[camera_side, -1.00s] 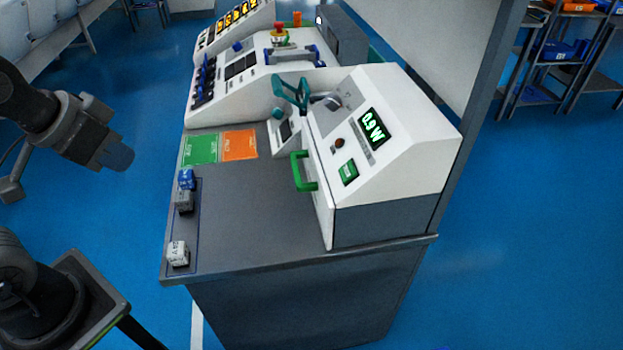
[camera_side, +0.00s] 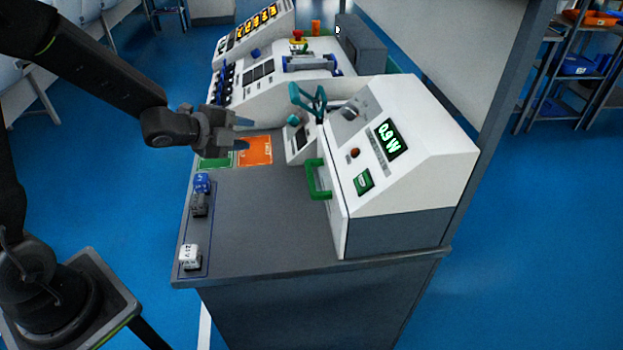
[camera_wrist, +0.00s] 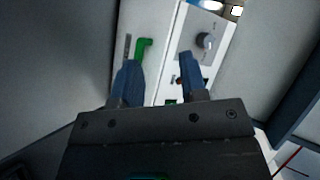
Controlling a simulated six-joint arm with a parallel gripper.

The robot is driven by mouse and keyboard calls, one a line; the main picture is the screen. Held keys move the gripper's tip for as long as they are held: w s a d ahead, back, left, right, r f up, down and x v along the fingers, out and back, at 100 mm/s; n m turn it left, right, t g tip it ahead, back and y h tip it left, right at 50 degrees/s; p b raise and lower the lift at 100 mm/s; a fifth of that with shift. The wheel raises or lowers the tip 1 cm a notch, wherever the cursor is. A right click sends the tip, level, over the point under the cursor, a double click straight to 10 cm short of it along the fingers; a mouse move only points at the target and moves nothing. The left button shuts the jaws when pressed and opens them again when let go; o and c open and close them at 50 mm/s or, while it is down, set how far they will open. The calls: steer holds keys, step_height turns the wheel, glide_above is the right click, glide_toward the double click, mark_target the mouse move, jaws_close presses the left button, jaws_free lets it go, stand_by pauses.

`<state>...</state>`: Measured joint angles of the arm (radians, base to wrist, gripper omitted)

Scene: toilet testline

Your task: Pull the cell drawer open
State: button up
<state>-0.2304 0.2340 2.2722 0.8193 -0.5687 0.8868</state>
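The cell drawer is the front of the white tester unit (camera_side: 408,160), which carries a green handle (camera_side: 318,180). The drawer front looks flush with the unit. In the wrist view the green handle (camera_wrist: 143,48) shows beyond my left fingertip, on a white panel. My gripper (camera_side: 243,134) is above the bench, left of the handle and apart from it, over the green and orange cards. Its two fingers are spread with nothing between them; in the wrist view they point toward the unit (camera_wrist: 160,78).
A blue block (camera_side: 202,183), a dark block (camera_side: 199,204) and a white block (camera_side: 190,256) sit along the bench's left edge. The grey bench top (camera_side: 265,225) in front of the unit is clear.

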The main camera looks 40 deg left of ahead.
mark_target(311, 177)
steer(key=s+d+f+m+g+h, duration=0.1)
steer(key=s+d+f+m+h, duration=0.25)
steer(key=f+m+h, duration=0.45)
steer(key=x, duration=1.4)
steer(key=shift+w, duration=0.2)
steer(key=shift+c, duration=0.3)
jaws_close()
